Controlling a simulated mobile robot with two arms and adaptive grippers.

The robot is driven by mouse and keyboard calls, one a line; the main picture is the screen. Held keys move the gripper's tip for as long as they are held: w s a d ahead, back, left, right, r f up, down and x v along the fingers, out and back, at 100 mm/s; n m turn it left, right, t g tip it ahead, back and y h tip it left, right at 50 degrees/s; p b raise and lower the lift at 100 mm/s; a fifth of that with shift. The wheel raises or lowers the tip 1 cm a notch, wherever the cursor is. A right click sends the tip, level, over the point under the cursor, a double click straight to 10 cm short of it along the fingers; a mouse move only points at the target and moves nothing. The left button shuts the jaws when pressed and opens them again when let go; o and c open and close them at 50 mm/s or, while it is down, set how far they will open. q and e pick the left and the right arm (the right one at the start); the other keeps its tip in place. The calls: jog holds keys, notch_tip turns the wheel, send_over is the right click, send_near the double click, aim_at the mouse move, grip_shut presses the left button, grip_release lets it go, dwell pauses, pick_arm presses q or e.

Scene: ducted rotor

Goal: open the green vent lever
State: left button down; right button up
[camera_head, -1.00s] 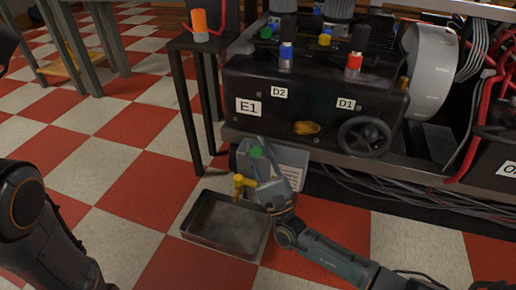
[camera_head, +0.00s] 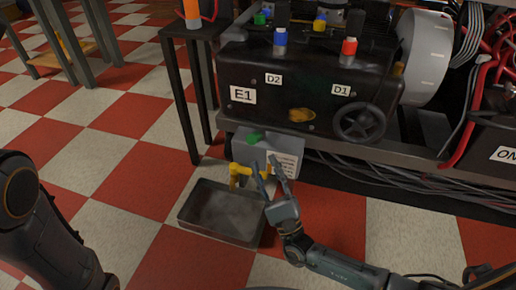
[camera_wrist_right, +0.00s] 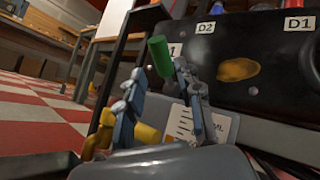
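The green vent lever (camera_head: 254,138) sits on top of a grey box (camera_head: 270,150) under the black machine. It looks like a short green cylinder in the right wrist view (camera_wrist_right: 160,58), where it stands upright. My right gripper (camera_head: 269,167) is just below and right of the lever, in front of the grey box. Its two fingers are apart in the right wrist view (camera_wrist_right: 157,88), with the lever appearing beyond and between the fingertips. I see no contact with the lever. My left gripper is out of view; only a part of my left arm shows at the left.
A yellow tap (camera_head: 239,172) is left of my right gripper, above a dark metal tray (camera_head: 184,219) on the checkered floor. A black stand (camera_head: 187,110) is to the left. A black handwheel (camera_head: 362,123) and cables (camera_head: 400,177) are to the right.

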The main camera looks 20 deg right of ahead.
jog(key=v, duration=0.4)
dwell(0.5)
